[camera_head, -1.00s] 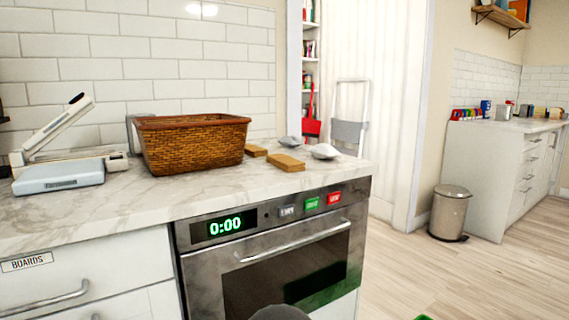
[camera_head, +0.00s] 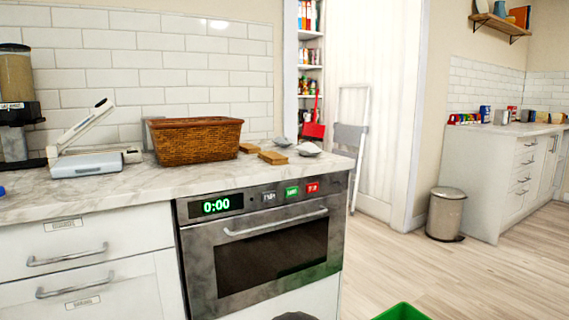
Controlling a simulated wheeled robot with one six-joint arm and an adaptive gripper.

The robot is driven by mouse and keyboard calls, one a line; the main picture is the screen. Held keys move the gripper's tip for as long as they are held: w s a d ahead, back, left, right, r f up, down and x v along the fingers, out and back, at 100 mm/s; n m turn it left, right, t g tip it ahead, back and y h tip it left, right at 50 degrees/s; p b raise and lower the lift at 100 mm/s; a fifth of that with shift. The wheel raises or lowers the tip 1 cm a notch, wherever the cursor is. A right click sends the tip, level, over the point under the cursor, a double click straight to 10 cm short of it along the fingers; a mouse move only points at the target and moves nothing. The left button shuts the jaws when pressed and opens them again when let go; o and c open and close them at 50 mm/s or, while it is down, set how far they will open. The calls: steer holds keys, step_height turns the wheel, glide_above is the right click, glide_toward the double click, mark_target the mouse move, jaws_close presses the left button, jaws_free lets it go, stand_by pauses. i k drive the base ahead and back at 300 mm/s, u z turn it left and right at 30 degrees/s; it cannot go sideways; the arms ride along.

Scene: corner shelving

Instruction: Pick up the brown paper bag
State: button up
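No standing brown paper bag can be made out. Two small flat brown items lie on the marble counter to the right of the wicker basket: a front one (camera_head: 273,157) and a back one (camera_head: 249,148). I cannot tell whether either is a folded paper bag. The basket (camera_head: 197,142) is brown and woven, and its inside is hidden by its front wall. My gripper is not in view.
The counter (camera_head: 110,191) holds a pale hinged device (camera_head: 88,160), a dispenser (camera_head: 15,105) and two small dishes (camera_head: 308,149). An oven (camera_head: 262,250) is below. A green container (camera_head: 402,312) stands at the bottom right, a bin (camera_head: 446,213) farther back. Floor between is clear.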

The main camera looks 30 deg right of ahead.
mark_target(273, 158)
steer(key=z, duration=0.6)
steer(key=i, duration=0.75)
steer(key=z, duration=0.65)
